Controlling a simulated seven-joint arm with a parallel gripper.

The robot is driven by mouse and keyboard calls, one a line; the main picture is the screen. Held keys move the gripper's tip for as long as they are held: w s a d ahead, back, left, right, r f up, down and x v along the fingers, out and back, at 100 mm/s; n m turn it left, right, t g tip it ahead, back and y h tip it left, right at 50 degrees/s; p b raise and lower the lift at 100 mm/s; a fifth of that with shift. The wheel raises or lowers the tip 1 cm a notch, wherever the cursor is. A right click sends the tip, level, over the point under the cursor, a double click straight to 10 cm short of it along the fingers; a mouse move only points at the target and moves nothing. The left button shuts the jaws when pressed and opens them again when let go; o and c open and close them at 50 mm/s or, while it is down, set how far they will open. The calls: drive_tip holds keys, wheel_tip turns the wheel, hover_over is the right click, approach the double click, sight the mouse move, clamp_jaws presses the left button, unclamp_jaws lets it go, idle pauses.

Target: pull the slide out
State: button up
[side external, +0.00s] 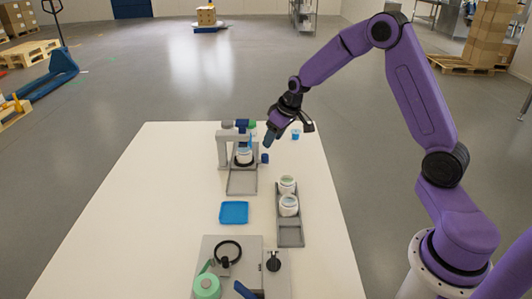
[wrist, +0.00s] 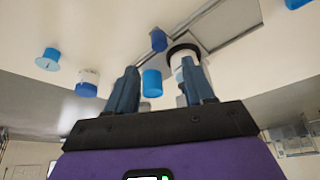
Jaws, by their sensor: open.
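The filling station (side external: 224,150) is a grey frame with blue and green parts on top. A white jar (side external: 244,156) stands under it, in a dark ring, at the far end of a flat grey slide track (side external: 242,184). A small dark blue knob (side external: 265,158) is beside the track on its right; it appears to be the knob (wrist: 158,40) in the wrist view. My gripper (side external: 269,138) is open and empty, above and just beyond the knob. In the wrist view my gripper (wrist: 160,67) has its fingers apart, with a blue cylinder (wrist: 152,84) visible between them; their contact cannot be told.
A grey tray (side external: 290,236) holds two white jars (side external: 288,204) to the right. A blue tray (side external: 234,212) lies in front of the station. A grey plate with a black ring (side external: 228,251) is at the near edge. A blue cup (side external: 296,134) stands at the back right. The table's left side is clear.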

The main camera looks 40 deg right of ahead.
sight(265, 155)
drive_tip(key=x, duration=0.7)
drive_tip(key=shift+w+f, duration=0.15)
drive_tip(key=shift+f, duration=0.2)
